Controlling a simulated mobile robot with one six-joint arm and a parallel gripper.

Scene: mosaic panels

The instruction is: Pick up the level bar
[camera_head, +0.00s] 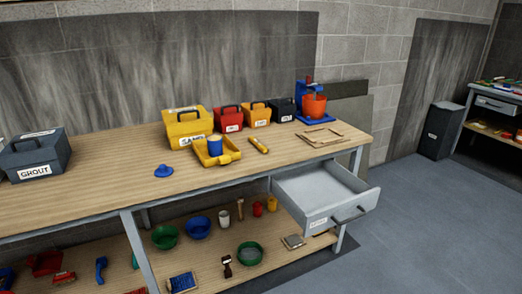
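A short yellow bar (258,145), which looks like the level bar, lies on the wooden workbench (110,195). It lies at an angle, just right of a yellow tray (228,158) that holds a blue and yellow container (214,146). Its fine markings are too small to tell. Nothing appears to rest on it. My gripper is not in view.
Behind the bar stand a yellow box (185,125), a red box (229,119) and other cases. An orange bucket (314,105) stands on a blue stand. An open, apparently empty drawer (322,192) juts out below the top. Grey floor (430,230) is clear at right.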

